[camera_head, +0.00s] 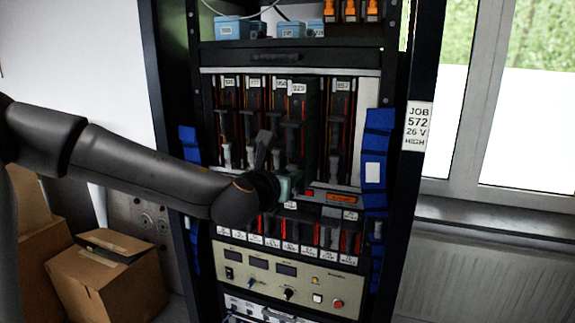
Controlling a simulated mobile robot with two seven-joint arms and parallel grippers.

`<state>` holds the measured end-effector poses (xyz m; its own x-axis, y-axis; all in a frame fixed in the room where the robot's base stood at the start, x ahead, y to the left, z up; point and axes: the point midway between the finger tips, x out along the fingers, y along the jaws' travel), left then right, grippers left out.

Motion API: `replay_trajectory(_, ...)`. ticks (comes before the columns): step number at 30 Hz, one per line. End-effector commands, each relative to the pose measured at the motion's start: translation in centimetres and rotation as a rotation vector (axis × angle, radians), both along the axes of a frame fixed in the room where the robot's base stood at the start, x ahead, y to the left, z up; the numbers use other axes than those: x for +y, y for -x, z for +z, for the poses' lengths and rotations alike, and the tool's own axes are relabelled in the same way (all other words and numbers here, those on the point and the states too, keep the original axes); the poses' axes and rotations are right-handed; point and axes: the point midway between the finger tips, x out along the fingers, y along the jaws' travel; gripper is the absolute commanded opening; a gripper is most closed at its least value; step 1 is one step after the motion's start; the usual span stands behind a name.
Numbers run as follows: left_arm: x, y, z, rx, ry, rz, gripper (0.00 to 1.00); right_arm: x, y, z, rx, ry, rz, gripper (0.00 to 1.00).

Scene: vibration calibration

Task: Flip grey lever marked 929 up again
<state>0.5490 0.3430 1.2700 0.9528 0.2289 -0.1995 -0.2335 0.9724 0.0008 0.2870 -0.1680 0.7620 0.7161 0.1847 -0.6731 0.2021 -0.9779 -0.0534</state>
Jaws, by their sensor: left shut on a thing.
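A dark upright module (311,125) with a white label stands in the middle of the rack's upper row and looks set forward of its neighbours. The gripper and wrist hide most of what is held, so I cannot tell the lever's angle. Other modules to the left have grey levers (226,156) low on their fronts. My right gripper is not in view.
The black rack frame (403,180) bounds the right, with blue straps (376,150) inside it. A lower row of labelled modules and a beige control panel (285,277) sit below. Cardboard boxes (110,282) stand at the lower left. A window is at the right.

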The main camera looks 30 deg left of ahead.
Motion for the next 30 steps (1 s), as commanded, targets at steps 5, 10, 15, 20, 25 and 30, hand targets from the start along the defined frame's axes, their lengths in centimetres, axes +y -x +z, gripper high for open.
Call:
replay_trajectory(5, 0.05, -0.04, -0.05, 0.009, 0.003, 0.001, 0.0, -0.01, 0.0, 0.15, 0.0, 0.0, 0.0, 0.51)
replay_trajectory(10, 0.04, -0.03, -0.05, 0.008, 0.003, 0.001, 0.0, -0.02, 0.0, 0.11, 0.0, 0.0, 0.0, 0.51)
replay_trajectory(15, 0.04, -0.04, -0.03, 0.007, 0.002, 0.001, 0.41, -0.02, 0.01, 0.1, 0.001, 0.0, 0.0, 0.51)
replay_trajectory(20, 0.03, -0.03, -0.02, 0.007, 0.002, 0.001, 0.54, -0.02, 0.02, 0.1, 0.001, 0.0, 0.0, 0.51)
replay_trajectory(25, 0.02, -0.03, -0.01, 0.007, 0.003, 0.0, 0.54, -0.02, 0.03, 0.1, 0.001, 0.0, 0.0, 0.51)
replay_trajectory(30, -0.18, 0.58, 0.2, 0.004, 0.002, -0.001, 0.54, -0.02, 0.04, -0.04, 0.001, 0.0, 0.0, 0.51)
